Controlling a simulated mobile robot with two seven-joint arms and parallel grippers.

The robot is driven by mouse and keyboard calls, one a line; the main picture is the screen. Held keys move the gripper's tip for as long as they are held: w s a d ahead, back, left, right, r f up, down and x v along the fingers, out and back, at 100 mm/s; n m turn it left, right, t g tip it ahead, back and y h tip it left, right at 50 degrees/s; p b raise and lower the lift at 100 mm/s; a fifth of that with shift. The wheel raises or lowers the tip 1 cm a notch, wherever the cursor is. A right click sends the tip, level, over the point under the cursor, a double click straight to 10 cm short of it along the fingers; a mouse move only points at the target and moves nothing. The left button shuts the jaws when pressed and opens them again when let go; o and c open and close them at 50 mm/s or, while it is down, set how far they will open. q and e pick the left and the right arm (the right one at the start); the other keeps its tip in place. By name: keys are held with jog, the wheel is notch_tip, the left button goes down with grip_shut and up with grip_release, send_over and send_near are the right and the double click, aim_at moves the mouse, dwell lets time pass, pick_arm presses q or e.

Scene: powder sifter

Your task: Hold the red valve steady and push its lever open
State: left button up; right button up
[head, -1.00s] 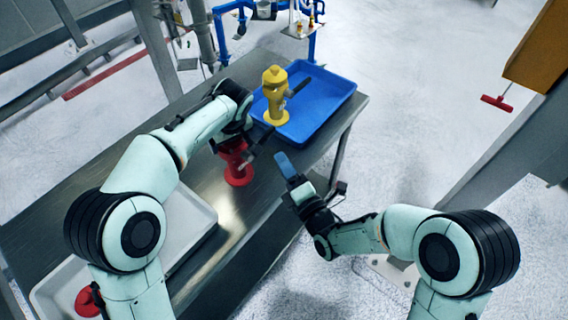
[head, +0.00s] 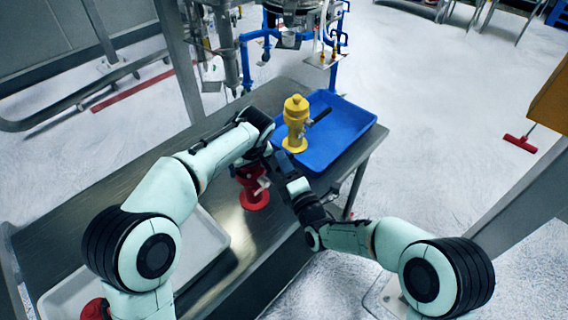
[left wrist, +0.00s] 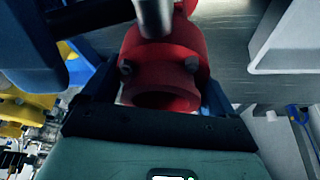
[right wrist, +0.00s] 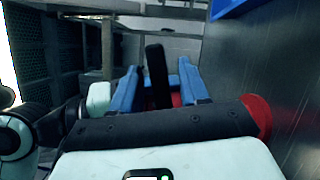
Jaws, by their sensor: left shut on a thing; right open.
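The red valve (head: 254,200) stands upright on the table, partly hidden by my arms. My left gripper (head: 262,155) is shut on its upper body. In the left wrist view the red valve body (left wrist: 165,85) sits between the blue fingers, with a metal stem (left wrist: 153,18) and the dark lever (left wrist: 95,14) above it. My right gripper (head: 281,166) is open close beside the valve. In the right wrist view the black lever (right wrist: 157,75) stands between the open blue fingers; I cannot tell whether they touch it.
A yellow valve (head: 296,128) stands at a blue tray (head: 340,150) further back on the metal table (head: 110,195). A white tray (head: 60,298) is at the near left, with a red object (head: 95,309) at the picture's lower edge.

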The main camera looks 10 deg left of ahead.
jog(key=shift+w+a, duration=0.15)
jog(key=shift+w, duration=0.05)
grip_shut()
jog(key=shift+s+a+r+n+y, duration=0.15)
jog(key=shift+r+n+y, duration=0.25)
jog(key=shift+n, duration=0.4)
grip_release()
jog(key=v, duration=1.2)
jog(key=shift+r, duration=0.1)
